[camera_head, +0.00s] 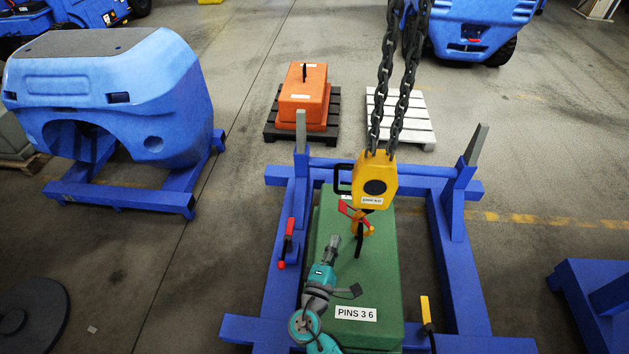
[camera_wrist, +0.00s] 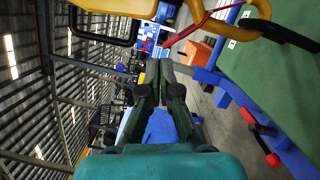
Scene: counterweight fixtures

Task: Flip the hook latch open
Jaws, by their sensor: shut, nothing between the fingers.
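The yellow hook block (camera_head: 376,182) hangs on two dark chains over the green counterweight (camera_head: 385,265). Below it is the orange-yellow hook (camera_head: 359,226), with a red latch (camera_head: 345,208) at its mouth. In the wrist view the hook (camera_wrist: 262,10) is cut off at the top right, and the red latch (camera_wrist: 205,22) is a thin bar slanting down-left from it. I cannot tell whether the latch bears on the hook tip. My gripper (camera_head: 334,240) is shut and empty, just below and left of the hook, apart from the latch. Its dark fingers (camera_wrist: 160,68) point forward in the wrist view.
A black lifting eye (camera_head: 359,240) stands on the counterweight by the hook. A black handle (camera_head: 341,179) juts left from the block. A blue frame (camera_head: 450,270) surrounds the counterweight, with a red-handled lever (camera_head: 288,240) at left and a yellow-handled one (camera_head: 426,312) at right.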

